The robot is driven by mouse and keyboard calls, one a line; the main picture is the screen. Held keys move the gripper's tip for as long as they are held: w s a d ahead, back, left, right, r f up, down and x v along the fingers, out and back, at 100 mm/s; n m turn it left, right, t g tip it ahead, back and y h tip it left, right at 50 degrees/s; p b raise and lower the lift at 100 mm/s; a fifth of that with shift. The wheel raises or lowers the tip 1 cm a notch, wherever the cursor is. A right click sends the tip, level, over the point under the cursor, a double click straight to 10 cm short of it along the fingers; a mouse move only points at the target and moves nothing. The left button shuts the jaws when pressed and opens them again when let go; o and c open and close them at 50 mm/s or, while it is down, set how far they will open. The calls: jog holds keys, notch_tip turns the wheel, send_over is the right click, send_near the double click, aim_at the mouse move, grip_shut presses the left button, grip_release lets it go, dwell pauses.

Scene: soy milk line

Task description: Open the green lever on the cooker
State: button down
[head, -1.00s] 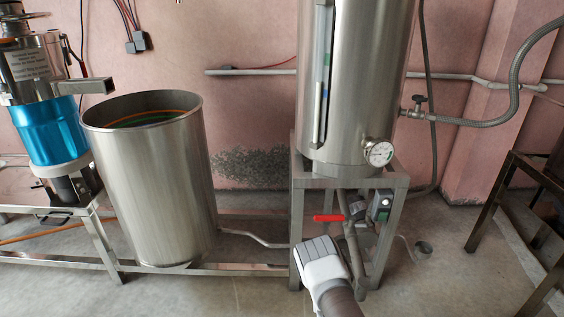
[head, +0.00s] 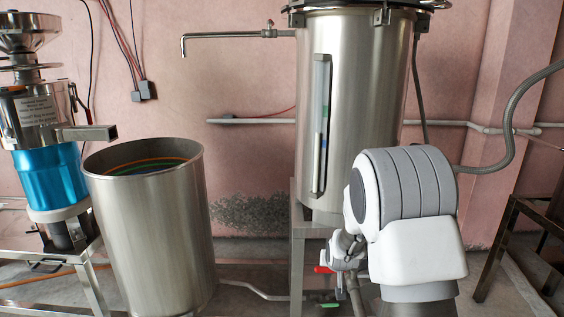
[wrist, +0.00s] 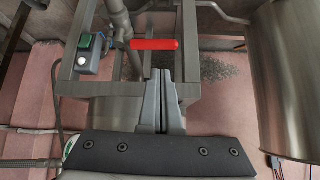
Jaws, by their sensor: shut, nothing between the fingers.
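The cooker (head: 400,100) is a tall steel cylinder on a metal frame, right of centre in the head view. A small green lever (head: 328,305) shows low under it, near the bottom edge. A red lever (head: 322,269) sits higher and also shows in the wrist view (wrist: 155,44). My gripper (wrist: 165,72) is shut and empty in the wrist view, its fingertips just below the red lever in the picture and apart from it, as far as I can tell. In the head view my arm hides the lower right of the cooker. I cannot make out the green lever in the wrist view.
A large open steel barrel (head: 150,225) stands left of the cooker, and a blue grinder (head: 47,175) further left. The stand's legs and pipes crowd the space under the cooker. A control box (wrist: 88,52) with a green button is fixed to the stand.

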jog(key=w+d+r+v, duration=0.1)
jog(key=v, duration=1.2)
jog(key=s+r+g, duration=0.1)
jog(key=s+r, duration=0.2)
jog(key=s, duration=0.7)
jog(key=s+r+n+g, duration=0.1)
jog(key=s+r, duration=0.3)
jog(key=s, duration=0.6)
jog(key=s+r+g, duration=0.1)
jog(key=s+r, duration=0.2)
jog(key=s, duration=0.8)
notch_tip(320, 180, up, 27)
jog(key=p, duration=2.6)
jog(key=shift+w+a+y+p, duration=0.25)
jog(key=shift+w+y+p, duration=0.05)
